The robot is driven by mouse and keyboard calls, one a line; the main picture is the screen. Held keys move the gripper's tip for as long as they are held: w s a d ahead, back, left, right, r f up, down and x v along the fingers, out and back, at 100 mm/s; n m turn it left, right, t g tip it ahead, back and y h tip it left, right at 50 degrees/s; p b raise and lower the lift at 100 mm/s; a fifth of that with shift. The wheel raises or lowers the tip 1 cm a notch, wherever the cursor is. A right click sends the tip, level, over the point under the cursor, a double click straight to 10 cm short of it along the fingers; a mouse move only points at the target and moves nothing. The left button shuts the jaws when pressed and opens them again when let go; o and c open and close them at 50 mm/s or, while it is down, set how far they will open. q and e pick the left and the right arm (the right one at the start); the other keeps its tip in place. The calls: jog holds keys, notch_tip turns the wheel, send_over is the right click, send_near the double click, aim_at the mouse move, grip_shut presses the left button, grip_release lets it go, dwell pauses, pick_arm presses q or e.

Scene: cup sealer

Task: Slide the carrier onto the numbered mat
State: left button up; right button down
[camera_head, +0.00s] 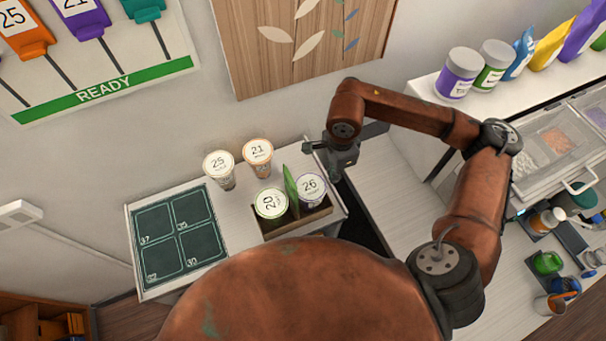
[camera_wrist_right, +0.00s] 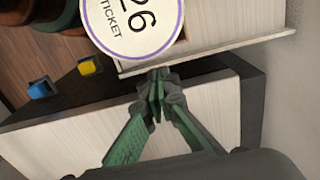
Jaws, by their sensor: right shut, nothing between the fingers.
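The brown carrier (camera_head: 300,221) stands on the right part of a white counter. It holds a cup labelled 20 (camera_head: 270,203) and a cup labelled 26 (camera_head: 311,188), with a green upright piece (camera_head: 290,190) between them. The dark green numbered mat (camera_head: 178,236) lies at the counter's left, apart from the carrier. Its squares read 37, 35, 32 and 30. My right gripper (camera_head: 335,165) is shut and empty, beyond the carrier's right end. In the right wrist view its fingertips (camera_wrist_right: 157,95) meet near the counter's edge, close to the 26 lid (camera_wrist_right: 133,22). My left gripper is out of view.
Cups labelled 25 (camera_head: 219,168) and 21 (camera_head: 258,155) stand behind the carrier, near the wall. Bare counter lies between mat and carrier. A dark gap (camera_head: 362,218) separates this counter from the one at right, which holds bins and jars.

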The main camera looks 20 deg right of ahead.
jog(key=f, duration=0.3)
jog(key=f+p, duration=0.1)
jog(key=f, duration=0.2)
jog(key=w+f, duration=0.1)
jog(key=f, duration=0.2)
jog(key=shift+a, duration=0.3)
jog(key=shift+f+p, duration=0.3)
jog(key=shift+f, duration=0.25)
